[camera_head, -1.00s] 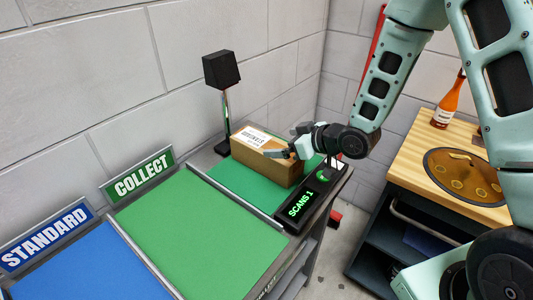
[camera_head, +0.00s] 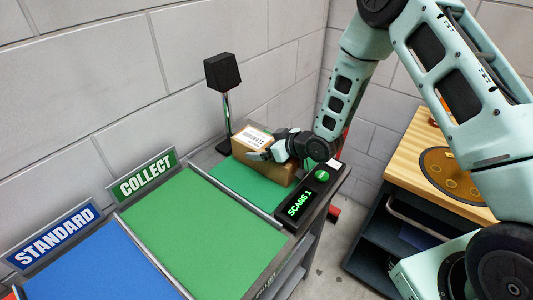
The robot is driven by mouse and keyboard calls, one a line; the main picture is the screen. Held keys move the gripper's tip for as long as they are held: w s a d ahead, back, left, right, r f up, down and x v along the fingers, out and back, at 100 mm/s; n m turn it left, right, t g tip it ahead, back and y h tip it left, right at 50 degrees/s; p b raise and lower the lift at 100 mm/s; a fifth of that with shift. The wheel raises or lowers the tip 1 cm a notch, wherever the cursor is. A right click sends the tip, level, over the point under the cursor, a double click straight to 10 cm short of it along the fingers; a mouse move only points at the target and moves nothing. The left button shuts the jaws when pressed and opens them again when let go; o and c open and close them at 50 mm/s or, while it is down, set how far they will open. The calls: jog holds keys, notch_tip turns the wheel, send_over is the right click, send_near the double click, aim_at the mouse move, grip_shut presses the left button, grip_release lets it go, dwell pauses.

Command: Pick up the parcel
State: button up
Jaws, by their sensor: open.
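The parcel (camera_head: 241,153) is a brown cardboard box with a white barcode label on top. It sits on the small green mat (camera_head: 236,182) at the right end of the bench, below the black scanner head. My gripper (camera_head: 265,152) is at the parcel's top right part, with its fingers reaching over the box and the label's near edge. It is open. My gripper and wrist hide part of the parcel's top and right side. I cannot tell whether the fingers touch the box.
A black scanner lamp (camera_head: 222,72) stands close behind the parcel. A display reading SCANS 1 (camera_head: 300,204) is in front. The COLLECT mat (camera_head: 200,232) and the STANDARD mat (camera_head: 82,268) are clear. A wooden-topped cart (camera_head: 408,160) stands at the right.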

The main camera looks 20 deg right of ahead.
jog(key=c, duration=1.2)
jog(key=shift+r, duration=0.1)
jog(key=shift+c, duration=1.2)
